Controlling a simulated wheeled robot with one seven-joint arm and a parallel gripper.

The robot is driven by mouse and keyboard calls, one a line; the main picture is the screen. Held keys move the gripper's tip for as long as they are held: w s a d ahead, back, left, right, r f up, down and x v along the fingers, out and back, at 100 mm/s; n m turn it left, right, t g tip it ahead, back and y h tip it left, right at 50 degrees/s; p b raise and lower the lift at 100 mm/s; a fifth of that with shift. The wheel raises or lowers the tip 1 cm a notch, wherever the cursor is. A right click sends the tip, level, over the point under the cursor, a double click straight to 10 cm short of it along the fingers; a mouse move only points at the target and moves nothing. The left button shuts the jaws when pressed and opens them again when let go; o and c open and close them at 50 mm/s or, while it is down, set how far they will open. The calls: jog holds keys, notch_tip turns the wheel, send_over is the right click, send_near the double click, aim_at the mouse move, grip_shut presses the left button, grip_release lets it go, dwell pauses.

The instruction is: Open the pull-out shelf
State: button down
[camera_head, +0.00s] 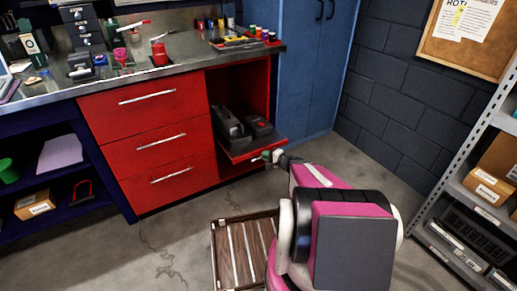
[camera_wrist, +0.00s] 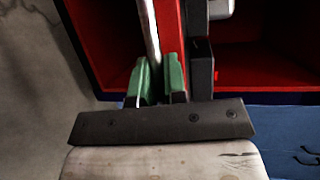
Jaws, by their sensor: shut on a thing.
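The pull-out shelf (camera_head: 241,154) is a red board low in the open bay of the red cabinet, with its front edge a little out past the cabinet face. Its silver bar handle (camera_wrist: 149,30) runs along the red front edge (camera_wrist: 169,28) in the wrist view. My gripper (camera_head: 272,157) is at the shelf's front. In the wrist view its green fingertips (camera_wrist: 160,83) are closed around the handle. The fingers hide part of the bar.
Dark tool cases (camera_head: 230,122) stand on the shelf. Red drawers (camera_head: 160,140) are to its left, a blue locker (camera_head: 305,70) to its right. A slatted wooden crate (camera_head: 240,255) is on the floor in front. A grey rack (camera_head: 450,190) stands at right.

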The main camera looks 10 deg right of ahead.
jog(key=s+d, duration=0.2)
jog(key=s, duration=0.5)
jog(key=s+d, duration=0.2)
jog(key=s, duration=0.5)
jog(key=shift+s+d, duration=0.4)
jog(key=c, duration=1.2)
grip_release()
jog(key=v, duration=1)
jog(key=shift+s+d, duration=0.3)
